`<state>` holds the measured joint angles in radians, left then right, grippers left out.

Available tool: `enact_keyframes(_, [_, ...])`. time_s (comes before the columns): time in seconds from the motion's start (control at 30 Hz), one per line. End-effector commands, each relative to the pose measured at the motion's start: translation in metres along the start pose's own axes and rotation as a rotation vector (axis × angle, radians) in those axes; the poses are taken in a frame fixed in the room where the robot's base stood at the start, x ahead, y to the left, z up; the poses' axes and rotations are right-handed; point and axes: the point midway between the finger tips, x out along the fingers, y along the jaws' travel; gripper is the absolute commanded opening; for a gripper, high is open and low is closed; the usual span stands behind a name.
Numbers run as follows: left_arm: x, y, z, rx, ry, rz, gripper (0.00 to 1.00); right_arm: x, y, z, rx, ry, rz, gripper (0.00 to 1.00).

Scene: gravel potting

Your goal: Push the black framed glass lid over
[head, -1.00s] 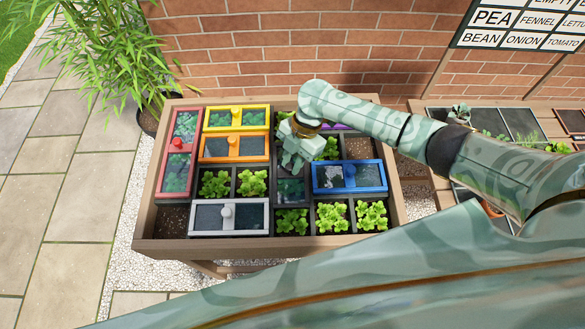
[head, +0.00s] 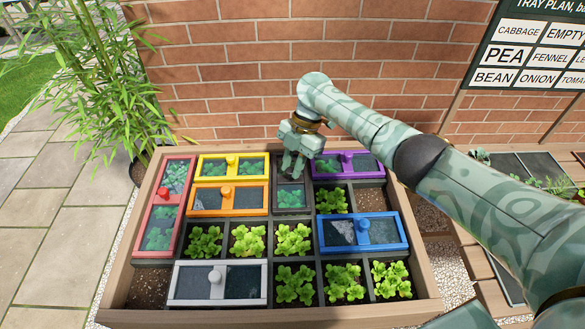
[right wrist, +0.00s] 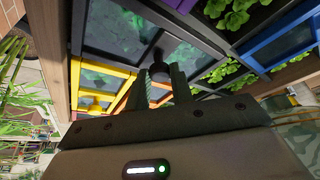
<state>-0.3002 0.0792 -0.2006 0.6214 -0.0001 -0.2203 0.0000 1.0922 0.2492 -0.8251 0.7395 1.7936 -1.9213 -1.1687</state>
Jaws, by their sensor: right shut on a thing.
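The black framed glass lid (head: 291,199) lies lengthwise at the back of the planter, between the yellow and orange lids on the left and the purple lid on the right. Its far part is hidden by my right gripper (head: 292,170). In the right wrist view the lid's frame and dark glass (right wrist: 125,58) show, and my right gripper (right wrist: 159,76) is shut on its dark knob (right wrist: 160,56). My left gripper is not in view.
The yellow (head: 211,156), orange (head: 208,186), purple (head: 325,155), red (head: 152,221), blue (head: 375,246) and white (head: 215,303) framed lids lie around it. Lettuces (head: 293,240) stand in open cells below the black lid. The wooden planter rim (head: 270,318) surrounds all; a brick wall stands behind.

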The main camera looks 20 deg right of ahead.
Motion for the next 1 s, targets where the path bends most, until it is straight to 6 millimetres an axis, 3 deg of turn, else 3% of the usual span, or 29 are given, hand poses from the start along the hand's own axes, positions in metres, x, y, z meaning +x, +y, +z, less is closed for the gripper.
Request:
enact_keyframes(0.1, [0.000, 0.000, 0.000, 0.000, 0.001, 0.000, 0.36, -0.003, 0.001, 0.002, 0.003, -0.006, 0.006, 0.00])
enact_keyframes(0.13, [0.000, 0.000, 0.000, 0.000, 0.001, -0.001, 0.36, -0.003, 0.001, 0.002, 0.003, -0.007, 0.007, 0.26])
enact_keyframes(0.2, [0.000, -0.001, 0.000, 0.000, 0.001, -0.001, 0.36, -0.003, 0.001, 0.002, 0.003, -0.007, 0.007, 0.44])
enact_keyframes(0.57, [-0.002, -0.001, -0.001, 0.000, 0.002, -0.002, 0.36, -0.008, 0.001, 0.001, 0.002, -0.005, 0.006, 0.44])
enact_keyframes(0.73, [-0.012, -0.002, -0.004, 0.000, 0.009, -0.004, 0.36, -0.039, 0.001, -0.001, 0.003, -0.005, 0.009, 0.44])
enact_keyframes(1.0, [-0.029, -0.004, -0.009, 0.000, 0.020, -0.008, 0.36, -0.114, 0.002, -0.001, 0.003, -0.005, 0.009, 0.44])
